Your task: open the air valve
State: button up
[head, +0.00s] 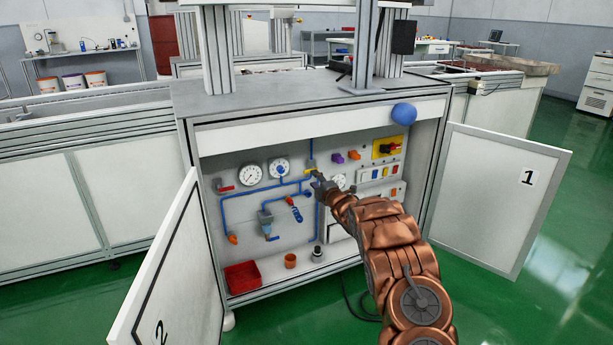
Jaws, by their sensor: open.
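The open cabinet (262,225) has a panel with blue air piping (240,194) and several fittings. A yellow fitting (310,168) is at the top of the right pipe, a blue lever-like part (294,208) with an orange end is at mid-panel, and a red handle-like part (224,188) is at the left. I cannot tell for certain which is the air valve. My gripper (318,181) is open at the panel, just below and right of the yellow fitting. Its fingers are small in view, and I cannot tell whether they touch anything. My arm hides part of the panel's lower right.
Door 1 (495,195) is swung open right, and door 2 (175,275) left. A red bin (242,276) and orange cup (290,260) stand on the cabinet floor.

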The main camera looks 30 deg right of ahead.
aim_at(308, 172)
jog(key=shift+w+d+f+b, duration=0.15)
jog(key=shift+w+b, duration=0.3)
jog(key=shift+w, duration=1.9)
jog(key=shift+w+r, duration=0.2)
jog(key=shift+w, duration=0.1)
jog(key=shift+w+f, duration=0.1)
jog(key=shift+w, duration=0.45)
jog(key=shift+w+d, duration=0.1)
jog(key=shift+w, duration=0.4)
grip_shut()
